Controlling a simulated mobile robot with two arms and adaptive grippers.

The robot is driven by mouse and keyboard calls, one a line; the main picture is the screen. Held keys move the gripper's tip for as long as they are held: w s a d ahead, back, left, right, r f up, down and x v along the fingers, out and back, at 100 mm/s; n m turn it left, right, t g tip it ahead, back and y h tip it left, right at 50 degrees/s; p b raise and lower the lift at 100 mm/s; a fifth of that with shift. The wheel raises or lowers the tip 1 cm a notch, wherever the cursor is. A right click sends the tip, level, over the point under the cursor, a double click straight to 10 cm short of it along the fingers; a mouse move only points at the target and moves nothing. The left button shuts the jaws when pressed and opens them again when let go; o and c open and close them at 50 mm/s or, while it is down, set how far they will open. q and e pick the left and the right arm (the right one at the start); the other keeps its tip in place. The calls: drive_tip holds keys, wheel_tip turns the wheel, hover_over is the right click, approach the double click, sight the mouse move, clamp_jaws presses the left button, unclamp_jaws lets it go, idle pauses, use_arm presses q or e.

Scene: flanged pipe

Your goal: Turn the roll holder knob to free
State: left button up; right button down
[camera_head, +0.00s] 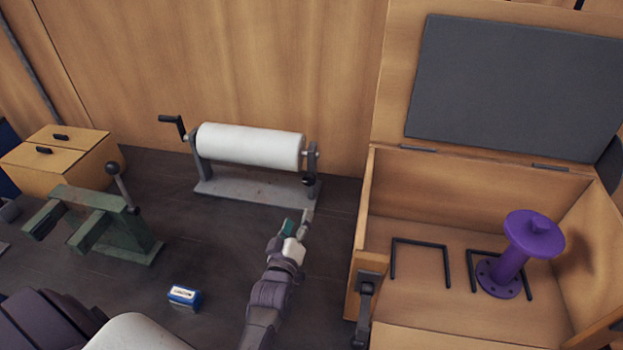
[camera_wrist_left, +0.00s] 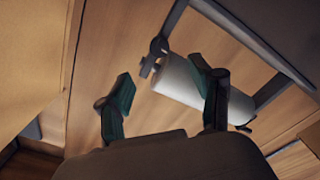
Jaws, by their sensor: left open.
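The roll holder (camera_head: 250,191) stands on the dark bench against the wooden wall, with a grey base and two upright posts. It carries a white roll (camera_head: 250,145); the roll also shows between and behind the fingers in the left wrist view (camera_wrist_left: 180,80). A small dark knob (camera_head: 308,181) sits low on the right post. My left gripper (camera_head: 299,222) is in front of and below that post, apart from the knob. In the left wrist view its two green-padded fingers (camera_wrist_left: 162,71) are spread and empty. My right gripper is not in view.
A black crank (camera_head: 172,124) sticks out left of the roll. An open wooden box (camera_head: 425,258) with a purple flanged pipe (camera_head: 511,262) stands at the right. A green vise-like tool (camera_head: 125,238), a small blue box (camera_head: 184,297) and a wooden case (camera_head: 85,165) lie left.

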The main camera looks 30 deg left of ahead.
use_arm(q)
drive_tip(key=b, duration=0.3)
approach(310, 183)
drive_tip(key=b+x, duration=0.4)
drive_tip(key=x, duration=0.4)
drive_tip(key=shift+f, duration=0.2)
drive_tip(key=shift+w+a, duration=0.15)
drive_tip(key=shift+w, duration=0.25)
drive_tip(key=shift+r, duration=0.15)
drive_tip(key=c, duration=1.1)
drive_tip(key=shift+c, duration=0.2)
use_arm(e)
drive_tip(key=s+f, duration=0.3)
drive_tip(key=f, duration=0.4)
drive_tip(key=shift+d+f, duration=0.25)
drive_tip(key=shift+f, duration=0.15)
